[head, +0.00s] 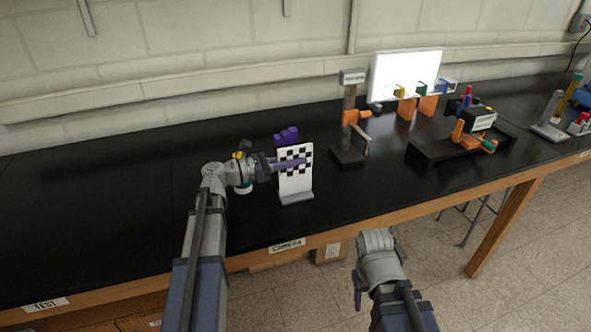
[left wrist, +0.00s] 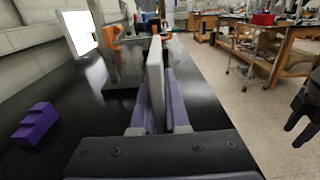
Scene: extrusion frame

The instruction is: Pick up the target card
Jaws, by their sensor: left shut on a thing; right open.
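The target card (head: 295,178) is a white upright board with a black checker pattern on a grey foot, on the black bench near its front edge. My left gripper (head: 293,163) reaches it from the left, with one purple finger across its front face. In the left wrist view the card (left wrist: 156,75) shows edge-on between the two purple fingers of my left gripper (left wrist: 162,100), which is shut on it. The card's foot seems to rest on the bench or very close to it. My right gripper (head: 376,240) is open and empty, in front of the bench edge.
A purple block (head: 286,136) lies behind the card. A post stand with an orange clamp (head: 354,118), a bright white panel (head: 405,72) and a black tray (head: 432,155) with orange parts stand to the right. The bench's left side is clear. A "CAMERA" label (head: 287,246) is on the front edge.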

